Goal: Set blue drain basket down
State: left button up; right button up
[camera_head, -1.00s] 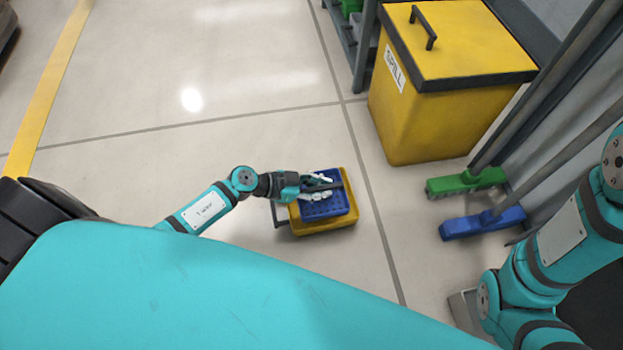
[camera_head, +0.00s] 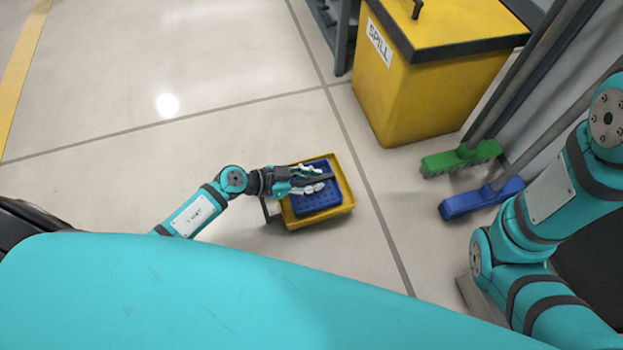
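The blue drain basket (camera_head: 319,202) sits low inside a yellow tray (camera_head: 341,212) on the floor, with the tray's rim showing around it. A dark handle bar (camera_head: 321,178) crosses over the basket. My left gripper (camera_head: 312,178) comes in from the left above the basket. Its pale fingers are spread, one on each side of the bar, with gaps showing. The basket's left part is partly hidden by the gripper. My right gripper is out of view; only part of my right arm shows at the right edge.
A yellow SPILL bin (camera_head: 420,95) stands behind to the right. A green broom head (camera_head: 461,158) and a blue one (camera_head: 482,199) lie to the right. The floor left of the tray is clear.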

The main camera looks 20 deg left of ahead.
pick_arm(q)
jog(key=o, duration=0.3)
jog(key=shift+o, duration=0.2)
